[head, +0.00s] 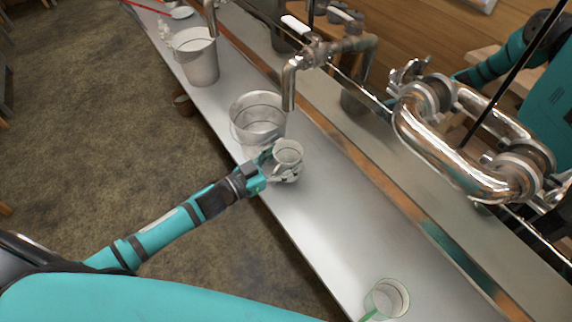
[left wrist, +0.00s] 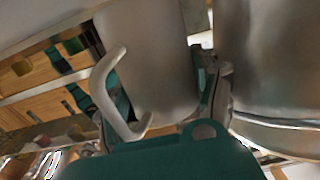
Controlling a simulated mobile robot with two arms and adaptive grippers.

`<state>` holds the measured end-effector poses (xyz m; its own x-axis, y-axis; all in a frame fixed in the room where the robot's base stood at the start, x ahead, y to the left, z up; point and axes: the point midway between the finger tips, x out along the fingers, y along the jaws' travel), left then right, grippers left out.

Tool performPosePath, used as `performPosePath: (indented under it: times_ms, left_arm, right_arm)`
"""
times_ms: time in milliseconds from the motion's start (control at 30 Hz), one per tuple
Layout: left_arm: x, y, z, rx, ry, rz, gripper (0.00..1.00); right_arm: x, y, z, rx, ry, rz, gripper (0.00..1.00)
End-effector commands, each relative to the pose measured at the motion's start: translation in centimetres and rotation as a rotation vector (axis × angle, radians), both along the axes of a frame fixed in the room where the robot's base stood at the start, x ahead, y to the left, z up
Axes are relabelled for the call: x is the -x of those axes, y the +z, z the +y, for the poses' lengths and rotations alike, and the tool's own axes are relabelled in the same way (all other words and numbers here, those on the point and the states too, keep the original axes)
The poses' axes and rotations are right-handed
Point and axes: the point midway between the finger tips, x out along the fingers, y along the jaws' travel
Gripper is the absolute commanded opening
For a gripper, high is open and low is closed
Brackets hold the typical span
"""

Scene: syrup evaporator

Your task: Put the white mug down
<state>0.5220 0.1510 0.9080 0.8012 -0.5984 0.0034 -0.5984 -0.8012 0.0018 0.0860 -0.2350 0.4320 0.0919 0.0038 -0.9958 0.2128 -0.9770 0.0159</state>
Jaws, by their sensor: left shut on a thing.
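The white mug (head: 288,152) is in my left gripper (head: 280,172), upright over the long metal shelf (head: 310,215). Its open top faces up in the head view. In the left wrist view the mug (left wrist: 150,60) fills the middle, with its handle (left wrist: 105,95) out to the left. My left gripper (left wrist: 210,85) is shut on the mug's side. I cannot tell whether the mug's base touches the shelf.
A metal bucket (head: 257,118) stands close behind the mug; a taller pail (head: 197,58) is farther back. A spout (head: 290,85) hangs near the bucket. The shelf between mug and cup is clear.

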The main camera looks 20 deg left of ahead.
Motion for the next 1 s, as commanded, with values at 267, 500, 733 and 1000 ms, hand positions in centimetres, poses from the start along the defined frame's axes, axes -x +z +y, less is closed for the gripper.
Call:
performPosePath:
  times_ms: [267,500,733,1000]
  left_arm:
    - [0.2,-3.4,-0.1,0.002,0.000,0.004,0.28]
    - [0.3,-3.5,-0.1,0.002,0.000,0.004,0.28]
    - [0.3,-3.7,-0.1,0.001,0.000,0.005,0.76]
    - [0.3,-3.4,-0.1,0.001,0.000,0.005,0.76]
  right_arm:
    - [0.1,0.2,0.0,0.000,0.000,0.001,0.40]
    - [0.1,0.1,0.0,0.000,0.000,0.001,0.40]
    - [0.1,0.0,0.0,0.000,0.000,0.001,0.40]
    - [0.1,0.2,0.0,0.000,0.000,0.001,0.40]
